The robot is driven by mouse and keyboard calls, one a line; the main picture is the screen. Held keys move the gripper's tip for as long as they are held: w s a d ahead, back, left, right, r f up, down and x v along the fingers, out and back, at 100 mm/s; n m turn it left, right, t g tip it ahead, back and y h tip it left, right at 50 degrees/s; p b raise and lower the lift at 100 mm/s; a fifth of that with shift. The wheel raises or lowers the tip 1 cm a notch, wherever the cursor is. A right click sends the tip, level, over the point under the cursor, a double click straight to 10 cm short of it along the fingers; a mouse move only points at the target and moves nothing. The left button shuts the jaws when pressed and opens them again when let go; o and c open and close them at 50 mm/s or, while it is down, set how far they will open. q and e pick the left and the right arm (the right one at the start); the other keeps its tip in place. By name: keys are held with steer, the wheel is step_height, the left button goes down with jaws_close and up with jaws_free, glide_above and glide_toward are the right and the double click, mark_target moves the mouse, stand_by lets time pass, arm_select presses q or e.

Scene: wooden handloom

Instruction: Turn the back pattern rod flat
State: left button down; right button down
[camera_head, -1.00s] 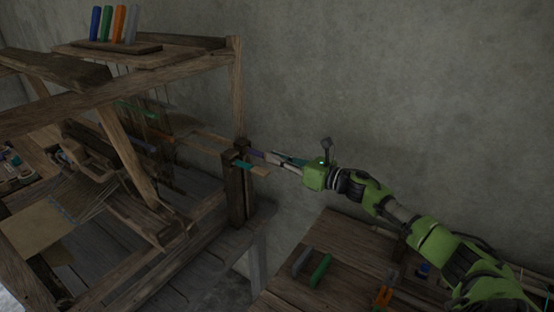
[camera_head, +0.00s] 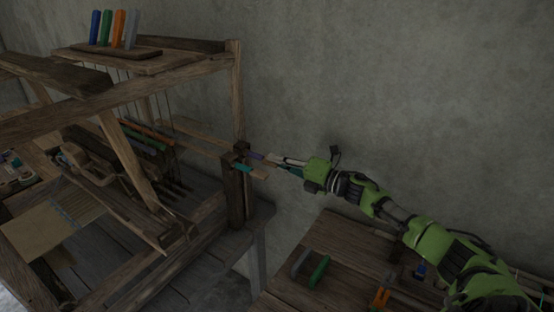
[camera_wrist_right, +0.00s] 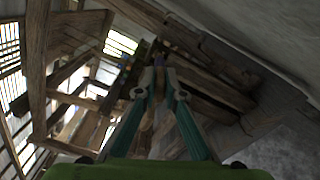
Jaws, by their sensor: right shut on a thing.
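Two pale wooden pattern rods run through the loom's right side and stick out past a dark post. The back rod has a purple part (camera_head: 256,155) near its outer end. The front rod has a teal part (camera_head: 243,167). My right gripper (camera_head: 270,158) reaches in from the right and is shut on the outer end of the back rod. In the right wrist view, the teal fingers (camera_wrist_right: 159,66) come together on a narrow end, and a purple patch shows just beyond. The fingers partly hide the rod's end. My left gripper is not in view.
The dark post (camera_head: 236,195) stands close to the gripper. Coloured shaft bars (camera_head: 152,134) hang inside the loom. Coloured pieces stand on the top shelf (camera_head: 125,62). A low wooden table (camera_head: 335,245) holds green and orange pieces. The wall is close behind.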

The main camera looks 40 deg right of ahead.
steer(key=m+p, duration=0.1)
steer(key=m, duration=0.3)
steer(key=shift+d+f+m, duration=0.1)
steer(key=shift+m, duration=0.3)
steer(key=shift+p, duration=0.3)
steer(key=c, duration=2.1)
jaws_free()
steer(key=shift+c, duration=0.2)
steer(key=shift+f, duration=0.1)
steer(key=v, duration=1.2)
